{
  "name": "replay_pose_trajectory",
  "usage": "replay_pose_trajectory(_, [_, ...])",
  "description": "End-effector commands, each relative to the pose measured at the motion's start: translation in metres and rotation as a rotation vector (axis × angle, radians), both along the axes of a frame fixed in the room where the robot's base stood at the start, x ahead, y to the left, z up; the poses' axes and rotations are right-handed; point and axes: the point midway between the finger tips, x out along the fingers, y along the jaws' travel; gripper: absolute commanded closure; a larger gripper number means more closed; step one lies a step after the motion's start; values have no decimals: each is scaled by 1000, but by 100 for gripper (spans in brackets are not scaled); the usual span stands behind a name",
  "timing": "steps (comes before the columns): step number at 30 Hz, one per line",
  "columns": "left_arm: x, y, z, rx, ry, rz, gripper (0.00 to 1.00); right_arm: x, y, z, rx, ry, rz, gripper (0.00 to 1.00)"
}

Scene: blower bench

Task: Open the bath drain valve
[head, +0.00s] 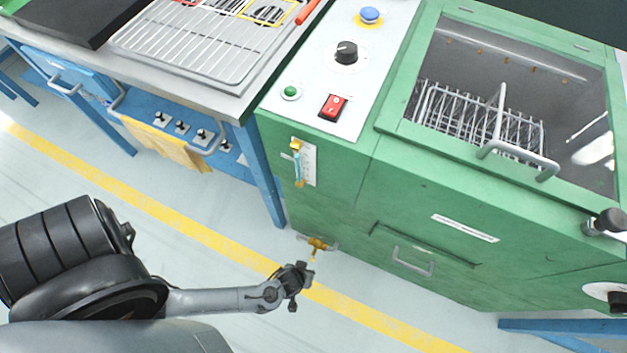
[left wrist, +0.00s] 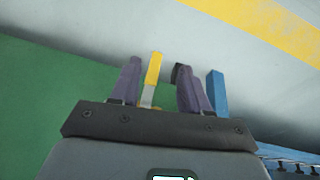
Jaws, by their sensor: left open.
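The bath drain valve (head: 318,243) is a small brass fitting low on the left side of the green machine. Its yellow lever (head: 313,256) points down toward my left gripper (head: 301,274). In the left wrist view the yellow lever (left wrist: 152,72) stands between the two purple-grey fingers of my left gripper (left wrist: 158,78), closer to the left finger. The fingers are apart, with a gap showing on the lever's right side. Whether a finger touches the lever I cannot tell. My right gripper is not in view.
The green machine (head: 340,215) has a lidded bath with a wire basket (head: 470,118), and a drawer handle (head: 412,262) right of the valve. A blue-legged bench (head: 258,165) stands at left. Open floor with a yellow stripe (head: 190,225) lies in front.

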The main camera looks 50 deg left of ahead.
Motion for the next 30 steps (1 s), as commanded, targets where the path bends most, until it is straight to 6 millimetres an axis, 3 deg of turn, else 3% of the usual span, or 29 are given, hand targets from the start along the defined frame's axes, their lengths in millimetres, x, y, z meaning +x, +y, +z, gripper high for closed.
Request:
replay_pose_trajectory(1, [-5,4,6,36,7,-21,54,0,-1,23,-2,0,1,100])
replay_pose_trajectory(3, [-9,9,5,81,20,-56,54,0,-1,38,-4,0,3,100])
replay_pose_trajectory(5, [-8,11,7,107,31,-83,54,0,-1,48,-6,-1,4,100])
replay_pose_trajectory(11, [21,6,25,116,-4,-112,54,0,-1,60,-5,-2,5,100])
replay_pose_trajectory(16, [32,8,14,116,-13,-111,54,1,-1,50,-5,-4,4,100])
replay_pose_trajectory(30, [56,19,-53,117,-12,-110,54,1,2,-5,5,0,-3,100])
